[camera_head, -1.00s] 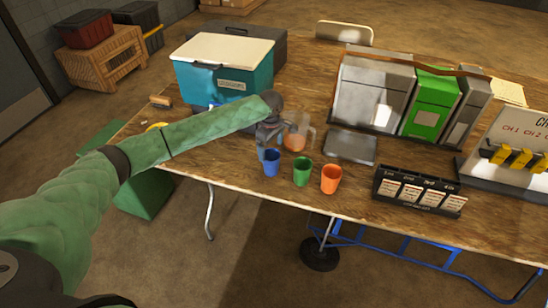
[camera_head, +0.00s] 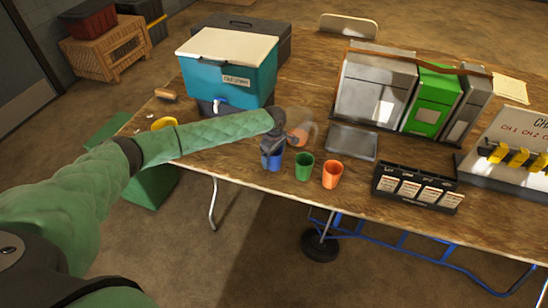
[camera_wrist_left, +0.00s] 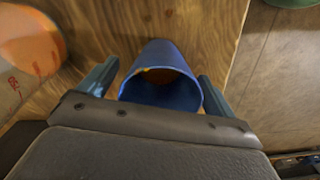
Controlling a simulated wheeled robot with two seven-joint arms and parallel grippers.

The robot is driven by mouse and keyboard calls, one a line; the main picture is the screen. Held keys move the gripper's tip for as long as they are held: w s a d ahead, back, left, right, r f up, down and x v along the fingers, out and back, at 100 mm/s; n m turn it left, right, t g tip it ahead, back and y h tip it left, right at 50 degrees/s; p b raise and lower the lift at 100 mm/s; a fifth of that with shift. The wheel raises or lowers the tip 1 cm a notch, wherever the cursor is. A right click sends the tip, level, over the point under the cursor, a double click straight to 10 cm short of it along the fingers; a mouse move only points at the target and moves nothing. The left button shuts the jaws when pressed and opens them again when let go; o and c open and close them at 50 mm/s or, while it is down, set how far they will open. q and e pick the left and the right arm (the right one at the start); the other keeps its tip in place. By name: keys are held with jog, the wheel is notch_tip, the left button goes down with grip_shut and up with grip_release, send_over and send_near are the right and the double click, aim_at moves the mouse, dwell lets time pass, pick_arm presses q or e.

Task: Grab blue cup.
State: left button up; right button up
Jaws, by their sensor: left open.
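The blue cup (camera_head: 274,161) stands near the front edge of the wooden table, left of the green cup (camera_head: 304,167) and the orange cup (camera_head: 332,174). My left gripper (camera_head: 271,154) is at the blue cup and partly covers it. In the left wrist view the blue cup (camera_wrist_left: 163,75) lies between the two open fingers of the left gripper (camera_wrist_left: 160,84), with its open mouth toward the camera. Gaps show between the cup and the fingers. My right gripper is not in view.
An orange-filled pitcher (camera_head: 299,135) stands just behind the blue cup. A teal cooler (camera_head: 225,75) is at the back left. A grey tray (camera_head: 351,142) and a black card rack (camera_head: 417,187) are to the right. The table's front edge is close to the cups.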

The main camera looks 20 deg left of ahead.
pick_arm(q)
jog(key=c, duration=1.1)
jog(key=shift+r, duration=0.15)
